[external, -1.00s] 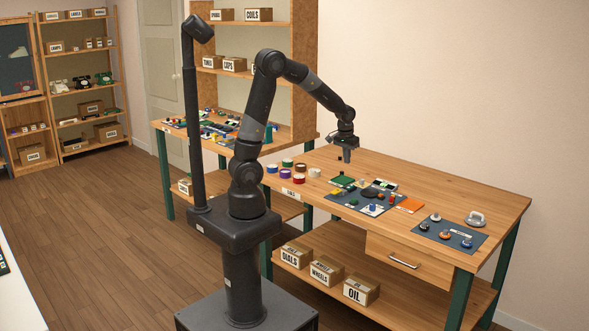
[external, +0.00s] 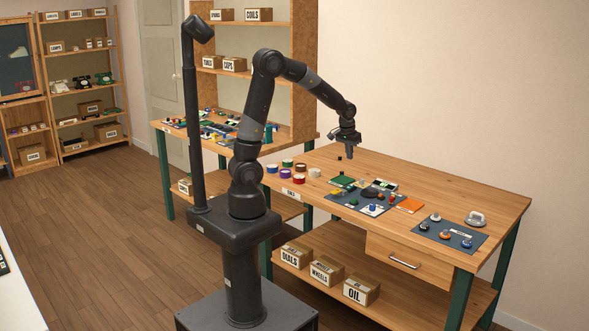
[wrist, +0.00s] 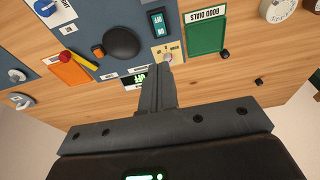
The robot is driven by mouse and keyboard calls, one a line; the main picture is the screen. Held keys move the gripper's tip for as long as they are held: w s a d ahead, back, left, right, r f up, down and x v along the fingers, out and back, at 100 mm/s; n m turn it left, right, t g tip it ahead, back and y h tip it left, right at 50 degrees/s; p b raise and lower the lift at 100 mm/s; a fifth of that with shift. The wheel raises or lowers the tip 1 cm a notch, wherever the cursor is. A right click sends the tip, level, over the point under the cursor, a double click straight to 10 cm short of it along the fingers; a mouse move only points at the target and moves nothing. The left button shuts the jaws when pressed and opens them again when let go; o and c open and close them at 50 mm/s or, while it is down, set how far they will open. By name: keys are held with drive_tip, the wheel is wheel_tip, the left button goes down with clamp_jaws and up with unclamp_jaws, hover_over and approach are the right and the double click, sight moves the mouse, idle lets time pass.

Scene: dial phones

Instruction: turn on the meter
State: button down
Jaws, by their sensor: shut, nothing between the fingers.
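A small dark display with green characters (wrist: 137,80), which looks like the meter, sits at the edge of the blue-grey mat in the wrist view, partly covered by my fingers. In the external view it appears as a small dark and pale unit (external: 384,184) at the mat's back. Beside it is a yellow plate with a small pale knob (wrist: 168,57). A teal rocker switch (wrist: 157,22) is further up. My gripper (external: 350,156) is shut and empty above the table, left of the mat. Its closed fingers (wrist: 153,68) overlap the display and plate in the wrist view.
A green tray labelled GOOD DIALS (wrist: 206,38) lies right of the mat. A black dome (wrist: 121,42), a yellow-and-red tool (wrist: 78,60) and an orange pad (wrist: 68,74) lie left. Several coloured rolls (external: 287,163) stand at the table's left. Bare wood lies behind the mat.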

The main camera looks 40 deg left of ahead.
sight(352, 185)
drive_tip(key=w+f, duration=0.1)
drive_tip(key=f, duration=0.8)
drive_tip(key=w+f, duration=0.1)
drive_tip(key=f, duration=0.3)
drive_tip(key=shift+w+f, duration=0.3)
